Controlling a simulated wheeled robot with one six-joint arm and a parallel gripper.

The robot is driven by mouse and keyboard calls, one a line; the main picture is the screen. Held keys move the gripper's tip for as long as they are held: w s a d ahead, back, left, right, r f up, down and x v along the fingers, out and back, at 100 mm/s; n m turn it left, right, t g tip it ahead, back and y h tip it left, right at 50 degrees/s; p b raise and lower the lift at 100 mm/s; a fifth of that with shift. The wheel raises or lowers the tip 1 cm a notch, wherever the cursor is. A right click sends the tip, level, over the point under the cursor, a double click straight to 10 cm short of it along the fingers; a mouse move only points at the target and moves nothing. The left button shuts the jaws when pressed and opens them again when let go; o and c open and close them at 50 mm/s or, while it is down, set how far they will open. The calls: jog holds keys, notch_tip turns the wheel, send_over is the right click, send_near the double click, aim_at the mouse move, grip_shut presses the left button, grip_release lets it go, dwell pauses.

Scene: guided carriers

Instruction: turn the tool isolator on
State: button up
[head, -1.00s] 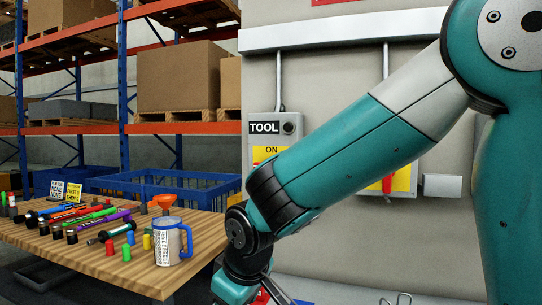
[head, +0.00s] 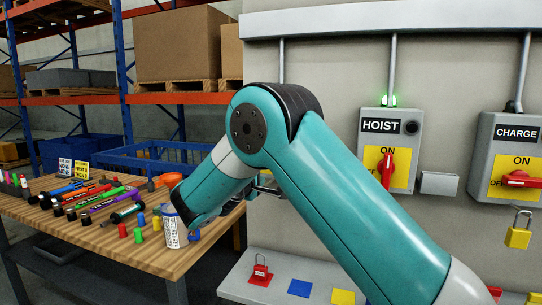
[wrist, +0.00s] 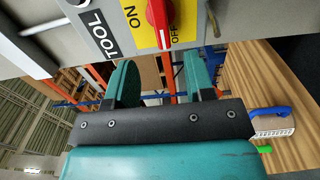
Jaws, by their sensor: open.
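The tool isolator (wrist: 96,27) shows at the top of the wrist view, turned sideways, with a TOOL label and a yellow ON/OFF plate. Its red handle (wrist: 158,20) lies crosswise to the ON direction, beside the word OFF. My gripper (wrist: 161,80) is open and empty, its two fingers apart below the handle in the picture. The handle lies roughly in line with the gap, and I see no contact. In the head view my arm hides the tool isolator and most of my gripper.
The hoist isolator (head: 404,125) has a green lamp lit and its handle upright. The charge isolator (head: 505,135) has its handle level; a yellow padlock (head: 517,236) hangs below. A wooden table (head: 160,262) with pens and a mug stands left. A grey shelf (head: 240,285) holds a red padlock (head: 261,271).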

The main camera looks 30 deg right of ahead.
jog(key=p+x, duration=0.4)
jog(key=x, duration=0.7)
jog(key=shift+w+d, duration=0.15)
grip_shut()
